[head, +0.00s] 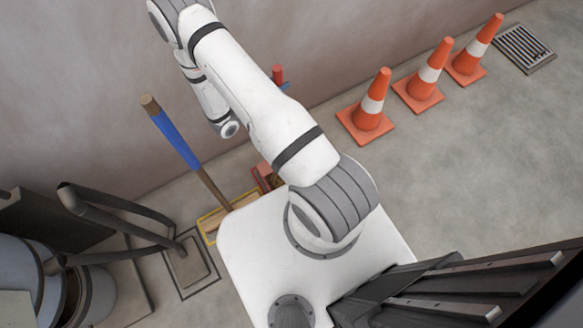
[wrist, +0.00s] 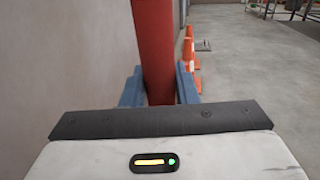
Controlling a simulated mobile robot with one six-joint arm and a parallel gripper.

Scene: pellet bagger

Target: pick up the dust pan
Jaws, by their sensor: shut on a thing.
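The dust pan (head: 263,174) shows in the head view as a red piece low by the wall, largely hidden behind my arm. A red upright handle, which looks like its own, pokes out above the arm. In the wrist view the thick red handle (wrist: 154,40) stands nearly upright between the two blue fingers of my gripper (wrist: 159,88), which is shut on it. In the head view only a small blue bit of the gripper (head: 285,86) shows beside the handle. I cannot tell whether the pan touches the floor.
A broom (head: 178,140) with a blue grip leans near the wall at the left, by a yellow floor outline (head: 208,228). Bent grey pipes (head: 120,205) stand at lower left. Orange cones (head: 371,108) line the wall at right, near a floor grate (head: 525,48). Open floor lies right.

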